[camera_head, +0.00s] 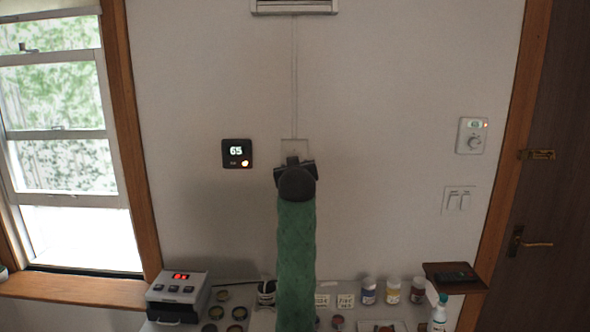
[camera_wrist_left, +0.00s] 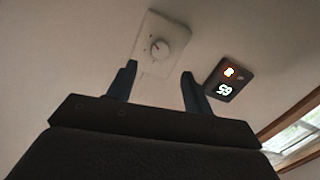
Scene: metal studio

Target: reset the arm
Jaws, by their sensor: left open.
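My green left arm rises from the bottom middle of the head view, with its dark left gripper (camera_head: 295,163) raised in front of the wall. The gripper hides most of a white wall plate (camera_head: 294,146) behind it. In the left wrist view the two fingers (camera_wrist_left: 157,85) are apart, with nothing held between them. A white box with a round dial (camera_wrist_left: 162,45) shows on the wall beyond the fingertips; I cannot tell the gap. A black thermostat reading 65 (camera_head: 237,153) is left of the gripper, and shows upside down in the wrist view (camera_wrist_left: 229,79). My right gripper is out of view.
A counter (camera_head: 255,322) below holds a grey box with a red display (camera_head: 178,294), several small round tins and jars (camera_head: 393,290), and a spray bottle (camera_head: 439,313). A white wall control (camera_head: 472,136) and switches (camera_head: 458,200) are right.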

